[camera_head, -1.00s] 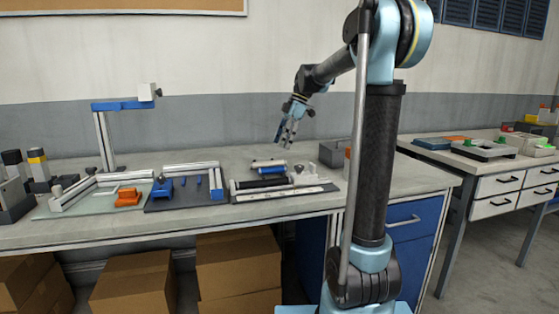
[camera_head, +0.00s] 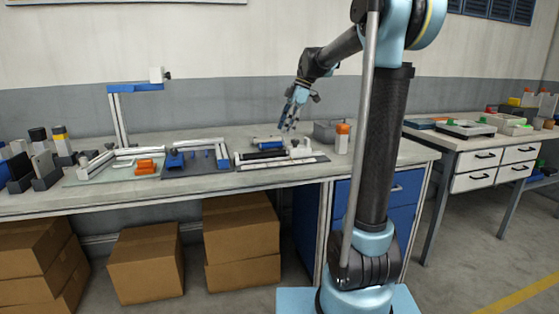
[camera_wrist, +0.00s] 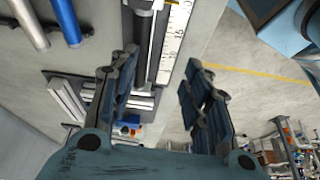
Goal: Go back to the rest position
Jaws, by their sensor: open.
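My gripper (camera_head: 291,122) hangs from my arm above the back right part of the workbench (camera_head: 60,205), fingers pointing down. It is open, and nothing shows between its fingers (camera_wrist: 160,85) in the wrist view. Below it lies a tray with a ruler strip, a black roller (camera_head: 264,154) and a blue roller (camera_head: 268,142). In the wrist view a blue cylinder (camera_wrist: 67,20) and a silver one lie at the upper left, apart from the fingers.
A grey box (camera_head: 325,132) and an orange-capped bottle (camera_head: 342,138) stand right of the gripper. Left are a blue-fitted fixture (camera_head: 196,160), an orange part (camera_head: 146,167) and a tall stand (camera_head: 117,118). Cardboard boxes (camera_head: 145,262) sit below the bench. A second table (camera_head: 455,145) stands right.

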